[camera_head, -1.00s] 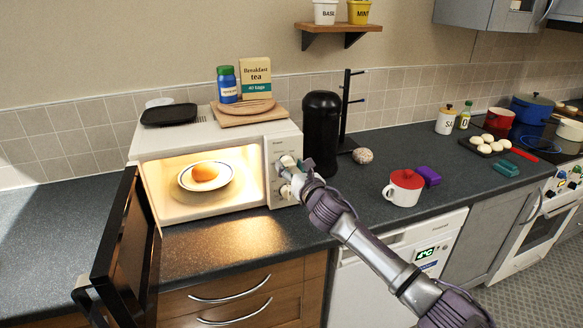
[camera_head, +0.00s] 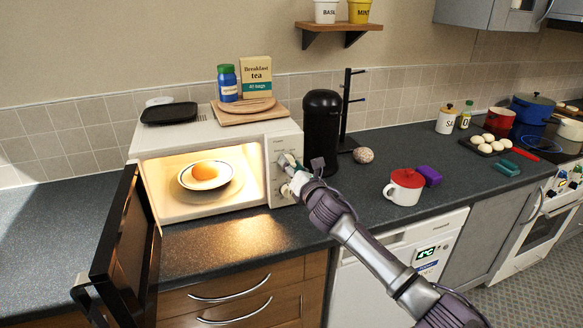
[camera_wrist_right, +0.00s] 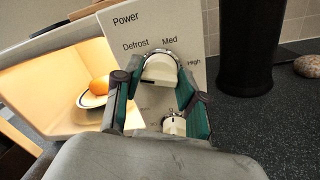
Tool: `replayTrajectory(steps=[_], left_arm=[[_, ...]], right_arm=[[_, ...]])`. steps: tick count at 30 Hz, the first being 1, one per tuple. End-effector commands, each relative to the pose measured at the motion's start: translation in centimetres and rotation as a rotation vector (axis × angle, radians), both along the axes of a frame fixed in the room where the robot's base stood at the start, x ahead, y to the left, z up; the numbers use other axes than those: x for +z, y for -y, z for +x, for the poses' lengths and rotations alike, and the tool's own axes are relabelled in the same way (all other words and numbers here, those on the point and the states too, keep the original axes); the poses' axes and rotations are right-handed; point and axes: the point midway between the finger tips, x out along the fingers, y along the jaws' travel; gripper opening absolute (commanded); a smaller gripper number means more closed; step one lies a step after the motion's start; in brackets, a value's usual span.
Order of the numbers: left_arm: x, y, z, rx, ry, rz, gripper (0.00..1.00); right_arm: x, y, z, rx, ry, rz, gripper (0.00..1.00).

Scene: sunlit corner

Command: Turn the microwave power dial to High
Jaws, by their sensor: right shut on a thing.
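The white microwave (camera_head: 188,150) stands on the counter with its door (camera_head: 125,245) swung open to the left and its inside lit. The power dial (camera_wrist_right: 160,68) is round and pale with a silver rim, under the labels Defrost, Med and High. My right gripper (camera_head: 287,163) is at the control panel. In the wrist view my right gripper (camera_wrist_right: 158,78) is shut on the dial, one finger on each side. A small dark mark shows at the dial's lower left; I cannot tell its exact setting. A second knob (camera_wrist_right: 174,125) sits below. My left gripper is out of view.
A black canister (camera_head: 321,130) stands close to the microwave's right side.

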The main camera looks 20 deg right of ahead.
Motion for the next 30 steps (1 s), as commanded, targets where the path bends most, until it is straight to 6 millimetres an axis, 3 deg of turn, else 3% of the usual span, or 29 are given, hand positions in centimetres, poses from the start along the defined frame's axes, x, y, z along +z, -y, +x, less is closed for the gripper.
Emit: replayTrajectory(steps=[30], left_arm=[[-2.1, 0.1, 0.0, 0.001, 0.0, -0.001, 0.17]], right_arm=[[-0.7, 0.0, 0.0, -0.002, -0.037, 0.968, 0.06]])
